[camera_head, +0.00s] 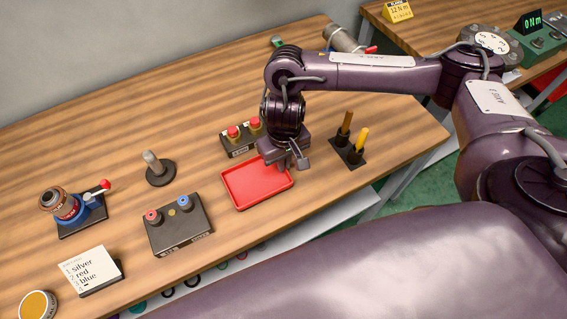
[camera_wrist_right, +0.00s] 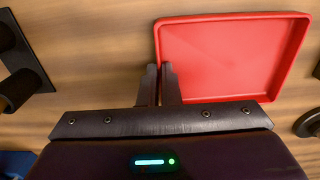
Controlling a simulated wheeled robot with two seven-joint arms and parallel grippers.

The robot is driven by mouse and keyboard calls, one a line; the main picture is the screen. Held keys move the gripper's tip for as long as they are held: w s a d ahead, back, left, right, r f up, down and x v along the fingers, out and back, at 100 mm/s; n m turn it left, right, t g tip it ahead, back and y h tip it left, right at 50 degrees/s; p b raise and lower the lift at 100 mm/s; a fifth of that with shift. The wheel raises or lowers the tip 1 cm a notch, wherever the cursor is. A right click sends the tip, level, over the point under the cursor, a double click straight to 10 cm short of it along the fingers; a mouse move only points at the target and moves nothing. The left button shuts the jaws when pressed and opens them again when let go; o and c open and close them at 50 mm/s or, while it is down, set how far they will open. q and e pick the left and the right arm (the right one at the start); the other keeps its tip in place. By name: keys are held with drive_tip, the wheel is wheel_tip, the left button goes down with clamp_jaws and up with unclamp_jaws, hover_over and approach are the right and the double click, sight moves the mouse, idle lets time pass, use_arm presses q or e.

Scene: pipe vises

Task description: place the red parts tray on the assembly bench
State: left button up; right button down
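The red parts tray (camera_head: 258,186) is a shallow, empty rectangular tray at the front edge of the wooden assembly bench (camera_head: 215,105). It looks level. I cannot tell whether it rests on the wood or hangs just above it. My right gripper (camera_head: 290,162) reaches down over the tray's right end. In the right wrist view the tray (camera_wrist_right: 235,55) extends to the right, and the two fingers of the right gripper (camera_wrist_right: 160,72) are close together, one on each side of its side wall, pinching it. My left gripper is not in view.
A two-button box (camera_head: 178,224) stands left of the tray, a red-capped button block (camera_head: 241,136) behind it, and a holder with yellow and brown handles (camera_head: 350,150) to its right. A small vise (camera_head: 70,207) and a text card (camera_head: 90,268) are farther left.

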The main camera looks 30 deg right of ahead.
drive_tip(key=shift+f, duration=0.3)
drive_tip(key=c, duration=1.6)
unclamp_jaws()
drive_tip(key=shift+c, duration=0.2)
drive_tip(key=shift+r, duration=0.1)
wheel_tip(320, 180, up, 12)
drive_tip(key=p, duration=0.3)
drive_tip(key=shift+d, duration=0.1)
